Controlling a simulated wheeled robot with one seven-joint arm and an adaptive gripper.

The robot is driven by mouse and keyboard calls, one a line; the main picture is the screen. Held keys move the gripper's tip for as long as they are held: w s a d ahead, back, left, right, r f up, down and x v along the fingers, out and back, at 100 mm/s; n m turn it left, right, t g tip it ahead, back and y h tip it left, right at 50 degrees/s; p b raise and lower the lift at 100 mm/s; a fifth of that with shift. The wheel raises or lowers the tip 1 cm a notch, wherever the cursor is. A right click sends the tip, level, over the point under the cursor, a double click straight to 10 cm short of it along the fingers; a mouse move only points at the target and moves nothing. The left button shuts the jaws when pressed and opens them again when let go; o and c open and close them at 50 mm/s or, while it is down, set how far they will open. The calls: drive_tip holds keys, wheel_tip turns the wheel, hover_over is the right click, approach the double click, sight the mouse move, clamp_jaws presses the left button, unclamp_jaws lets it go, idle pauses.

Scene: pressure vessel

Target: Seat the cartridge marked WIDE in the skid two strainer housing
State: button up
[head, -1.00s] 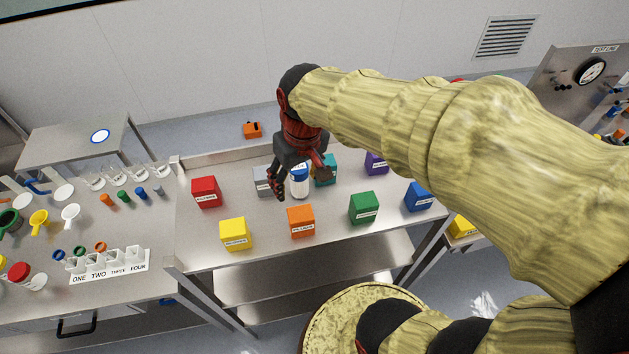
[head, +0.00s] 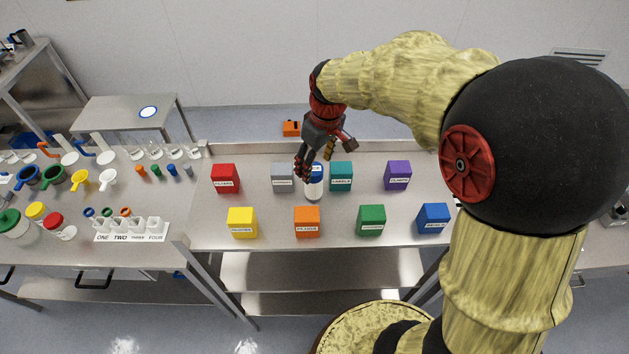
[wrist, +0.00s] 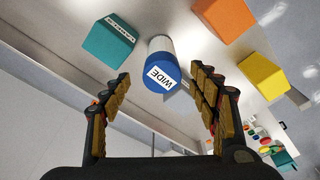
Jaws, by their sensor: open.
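The cartridge marked WIDE (wrist: 161,72) is white with a blue cap and a white label, and stands in front of the jaws in the wrist view. In the head view the cartridge (head: 313,188) stands upright on the middle bench, among coloured boxes. My gripper (head: 317,168) is open above it, tilted down. In the wrist view the two fingers of my gripper (wrist: 160,108) are spread to either side of the cap, not closed on it. The skid two strainer housing is not in view.
A grey box (head: 284,176) and a teal box (head: 341,177) stand close on either side of the cartridge. Orange (head: 307,221), yellow (head: 242,222) and green (head: 371,220) boxes stand in front. The left bench holds scoops, jars and a numbered rack (head: 130,230).

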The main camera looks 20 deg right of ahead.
sight(314, 168)
drive_tip(key=shift+w+a+f+p, duration=0.1)
drive_tip(key=shift+a+f+p, duration=0.1)
drive_tip(key=shift+f, duration=0.85)
drive_tip(key=shift+w+a+f+p, duration=0.1)
drive_tip(key=shift+f+p, duration=0.1)
drive_tip(key=shift+f, duration=0.85)
drive_tip(key=shift+c, duration=0.8)
drive_tip(key=c, duration=1.3)
drive_tip(key=shift+r, duration=0.1)
